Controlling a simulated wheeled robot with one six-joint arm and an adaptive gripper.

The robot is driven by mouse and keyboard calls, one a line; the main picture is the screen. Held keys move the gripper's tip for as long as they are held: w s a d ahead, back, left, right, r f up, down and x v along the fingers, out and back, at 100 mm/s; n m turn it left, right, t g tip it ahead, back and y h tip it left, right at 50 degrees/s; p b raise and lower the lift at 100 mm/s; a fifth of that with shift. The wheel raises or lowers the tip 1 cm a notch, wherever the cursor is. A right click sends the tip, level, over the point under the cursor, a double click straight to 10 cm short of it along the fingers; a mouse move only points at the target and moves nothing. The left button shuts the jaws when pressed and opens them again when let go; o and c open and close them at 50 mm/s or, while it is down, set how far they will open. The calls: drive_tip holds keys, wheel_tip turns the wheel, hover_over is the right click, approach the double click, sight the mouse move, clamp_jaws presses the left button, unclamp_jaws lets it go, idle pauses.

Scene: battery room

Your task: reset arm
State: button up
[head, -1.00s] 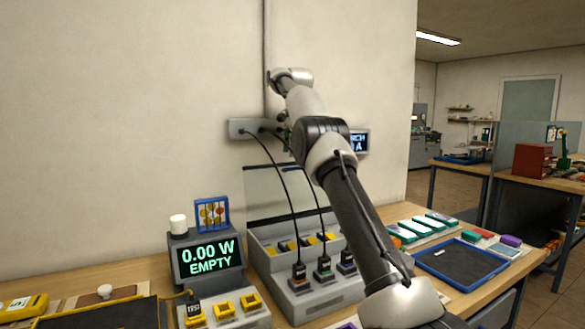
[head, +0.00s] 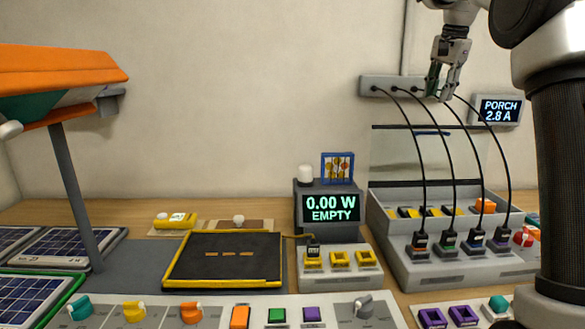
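My gripper (head: 438,88) hangs at the upper right in the head view, pointing down. Its two fingers look apart with nothing between them. It is in front of the grey wall strip (head: 372,86), where several black cables begin. My arm comes in from the right edge, and its thick upright link stands in the right foreground. That link hides part of the bench behind it.
Below the gripper stands a grey charging station (head: 402,270) with several cabled plugs. A meter (head: 330,208) reads 0.00 W, EMPTY. A yellow-edged black tray (head: 225,270) lies centre-left. An orange lamp (head: 60,68) and solar panels (head: 30,300) fill the left. A control panel (head: 215,318) spans the front.

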drive_tip(key=s+a+n, duration=0.3)
drive_tip(key=s+n, duration=0.1)
drive_tip(key=s, duration=0.9)
drive_tip(key=s+a+f+n, duration=0.1)
drive_tip(key=s+f+n, duration=0.3)
drive_tip(key=s+f, duration=0.5)
drive_tip(key=s+a+f+n+t, duration=0.1)
drive_tip(key=s+f+n, duration=0.3)
drive_tip(key=s+f, duration=0.5)
drive_tip(key=s, duration=0.8)
drive_tip(key=shift+f+t, duration=0.3)
